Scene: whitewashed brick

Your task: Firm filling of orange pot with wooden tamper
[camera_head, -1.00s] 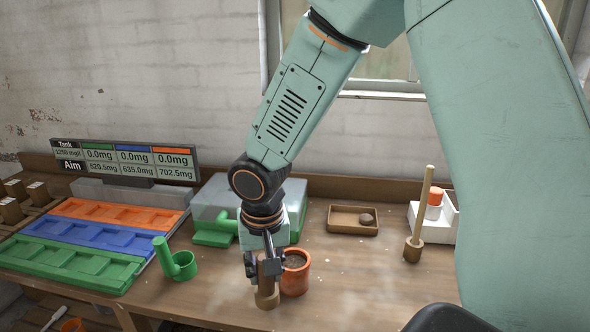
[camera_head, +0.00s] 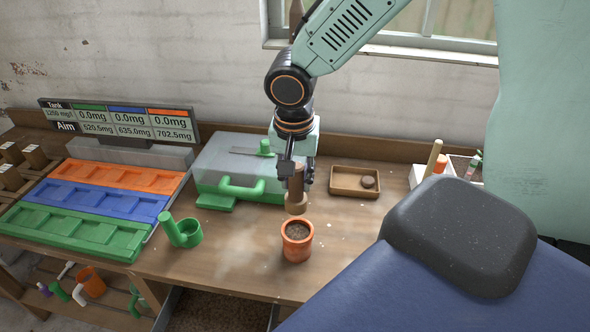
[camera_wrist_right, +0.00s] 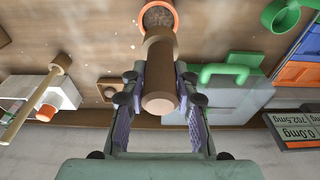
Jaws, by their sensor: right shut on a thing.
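The orange pot (camera_head: 297,250) stands upright on the bench and holds dark brown filling (camera_head: 298,230). My right gripper (camera_head: 296,177) is shut on the wooden tamper (camera_head: 296,206) and holds it upright. In the head view the tamper's wide foot shows just above and behind the pot. In the right wrist view the tamper (camera_wrist_right: 160,75) lies between the fingers (camera_wrist_right: 158,98), and its foot overlaps part of the orange pot (camera_wrist_right: 172,8). Whether it touches the rim I cannot tell. My left gripper is not in view.
A green cup with handle (camera_head: 183,231) stands left of the pot. Behind are a grey box with a green handle (camera_head: 240,175) and a wooden tray with a brown lump (camera_head: 354,181). Orange, blue and green trays (camera_head: 88,208) lie left.

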